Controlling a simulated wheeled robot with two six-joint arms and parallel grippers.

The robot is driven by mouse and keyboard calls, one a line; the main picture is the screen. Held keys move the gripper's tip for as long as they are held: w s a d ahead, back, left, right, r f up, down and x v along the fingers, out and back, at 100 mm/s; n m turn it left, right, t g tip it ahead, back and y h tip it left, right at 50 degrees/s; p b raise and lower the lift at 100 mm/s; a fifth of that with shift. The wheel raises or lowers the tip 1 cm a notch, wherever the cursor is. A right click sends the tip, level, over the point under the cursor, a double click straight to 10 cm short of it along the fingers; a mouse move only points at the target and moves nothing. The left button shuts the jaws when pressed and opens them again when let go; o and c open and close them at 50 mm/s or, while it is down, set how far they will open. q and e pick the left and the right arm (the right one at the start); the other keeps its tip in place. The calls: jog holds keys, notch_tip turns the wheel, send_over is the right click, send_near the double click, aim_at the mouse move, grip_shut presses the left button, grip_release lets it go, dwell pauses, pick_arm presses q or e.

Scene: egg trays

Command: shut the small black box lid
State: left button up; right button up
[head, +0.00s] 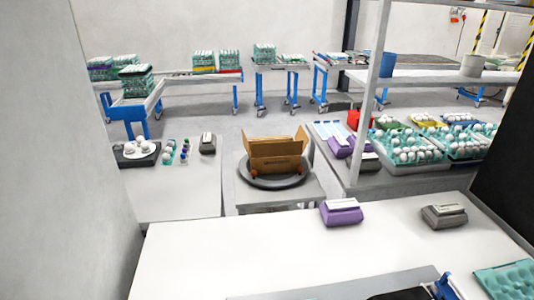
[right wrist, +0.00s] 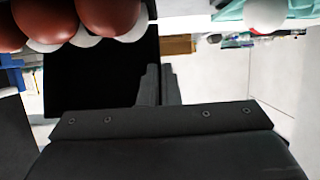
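My right gripper (right wrist: 160,88) shows in the right wrist view as two dark fingers side by side, with hardly any gap between them and nothing seen held. A flat black panel (right wrist: 95,80) stands beside and behind the fingers; whether it is the box lid I cannot tell, nor whether the fingers touch it. In the head view a dark flat thing (head: 345,291) is cut off at the bottom edge of the white table, and I cannot make out a lid on it. My left gripper is not in view.
On the white table (head: 240,255) are a purple device (head: 341,213), a dark grey device (head: 444,216) and a teal egg tray (head: 510,282). An open cardboard box (head: 275,163) stands beyond. Red-brown eggs (right wrist: 108,14) are close in the right wrist view. The table's left part is clear.

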jog(key=shift+s+d+f+b, duration=0.1)
jog(key=shift+s+f+b, duration=0.3)
jog(key=shift+s, duration=0.15)
jog(key=shift+s+d+f+b, duration=0.1)
jog(key=shift+s+f+b, duration=0.65)
jog(key=shift+f+b, duration=0.25)
grip_shut()
jog(key=shift+r, duration=0.1)
grip_release()
jog(key=shift+o, duration=1.1)
jog(key=shift+s, duration=0.1)
